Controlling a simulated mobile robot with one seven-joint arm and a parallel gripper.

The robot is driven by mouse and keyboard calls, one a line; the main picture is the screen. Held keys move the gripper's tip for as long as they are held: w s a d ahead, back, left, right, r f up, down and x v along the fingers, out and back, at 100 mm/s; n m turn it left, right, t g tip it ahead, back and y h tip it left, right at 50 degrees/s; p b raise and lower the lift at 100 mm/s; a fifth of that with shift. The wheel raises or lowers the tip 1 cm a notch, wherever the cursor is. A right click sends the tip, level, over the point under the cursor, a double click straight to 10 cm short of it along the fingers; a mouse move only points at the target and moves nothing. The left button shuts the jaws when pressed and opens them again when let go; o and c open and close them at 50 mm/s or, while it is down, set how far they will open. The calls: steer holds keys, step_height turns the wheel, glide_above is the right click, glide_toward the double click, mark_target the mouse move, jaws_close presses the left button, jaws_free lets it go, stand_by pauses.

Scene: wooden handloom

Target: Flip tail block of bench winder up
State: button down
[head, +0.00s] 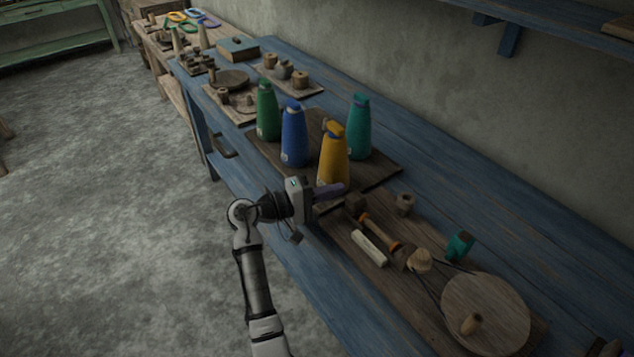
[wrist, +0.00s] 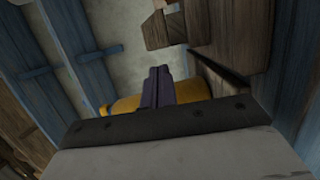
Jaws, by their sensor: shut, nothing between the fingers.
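The bench winder stands on a wooden board (head: 335,226) at the front right of the blue bench, with a large round wheel (head: 490,300) at its near end. A dark brown block, which looks like the tail block (head: 355,203), is at the far end of its orange-ended spindle (head: 379,232). I cannot tell its exact tilt. My gripper (head: 338,190) is shut and empty, its purple fingers just left of this block; I cannot tell whether they touch. In the wrist view the shut fingers (wrist: 158,80) point toward a wooden block (wrist: 160,25).
Yellow (head: 333,155), blue (head: 293,135), green (head: 267,110) and teal (head: 358,128) cones stand on a board just beyond my gripper.

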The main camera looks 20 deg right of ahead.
mark_target(348, 201)
steer(key=shift+s+d, duration=0.25)
steer(key=shift+s, duration=0.4)
steer(key=shift+s+d+p, duration=0.25)
steer(key=shift+s+p, duration=0.05)
steer(key=shift+s, duration=0.4)
steer(key=shift+s+d+p, duration=0.25)
steer(key=shift+s+p, duration=0.05)
steer(key=shift+s, duration=0.4)
